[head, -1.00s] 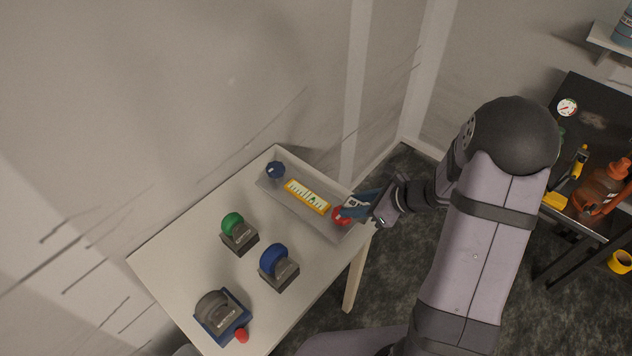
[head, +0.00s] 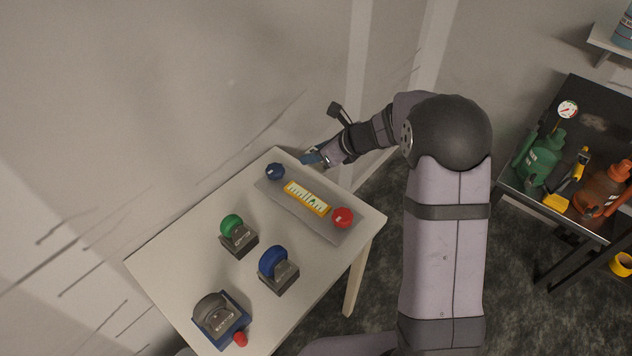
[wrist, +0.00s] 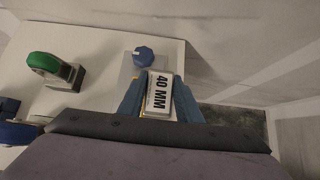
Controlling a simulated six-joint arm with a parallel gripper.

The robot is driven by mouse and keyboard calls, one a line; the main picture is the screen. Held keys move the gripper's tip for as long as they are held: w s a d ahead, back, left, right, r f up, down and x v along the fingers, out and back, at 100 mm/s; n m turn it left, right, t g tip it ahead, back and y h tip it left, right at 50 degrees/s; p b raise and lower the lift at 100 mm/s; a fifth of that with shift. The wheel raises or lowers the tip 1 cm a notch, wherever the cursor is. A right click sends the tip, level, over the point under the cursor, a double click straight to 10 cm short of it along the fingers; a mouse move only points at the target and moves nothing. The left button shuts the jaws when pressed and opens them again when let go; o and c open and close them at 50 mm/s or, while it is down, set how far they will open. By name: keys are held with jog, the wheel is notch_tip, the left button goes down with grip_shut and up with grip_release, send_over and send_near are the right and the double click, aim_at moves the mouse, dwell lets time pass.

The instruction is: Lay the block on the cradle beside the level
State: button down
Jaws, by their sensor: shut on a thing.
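A white block labelled "40 MM" (wrist: 160,93) is held between the blue fingers of my gripper (wrist: 160,100) in the wrist view. In the head view my gripper (head: 312,159) is at the far edge of the table, beyond the grey plate, and the block cannot be made out there. The yellow-framed level (head: 307,198) lies along the grey plate (head: 322,222), which seems to be the cradle. A blue knob (head: 275,171) stands at the plate's left end and a red knob (head: 343,217) at its right end. The block's height above the table cannot be told.
A green-topped block (head: 232,223), a blue-topped block (head: 273,259) and a grey-topped block (head: 212,308) on a blue base stand nearer on the white table (head: 170,258). Bare wall lies close behind my gripper. A dark bench (head: 590,110) with bottles is at right.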

jog(key=shift+f+p, duration=0.35)
jog(key=shift+f, duration=3.85)
jog(key=shift+f+b, duration=0.7)
jog(key=shift+b, duration=0.15)
jog(key=c, duration=1.3)
grip_release()
jog(key=shift+r, duration=0.15)
jog(key=shift+r+p, duration=0.75)
jog(key=shift+p, duration=0.35)
jog(key=b+v, duration=0.2)
jog(key=v, duration=0.9)
jog(key=shift+s+d+r, duration=0.1)
jog(key=shift+s+d, duration=0.2)
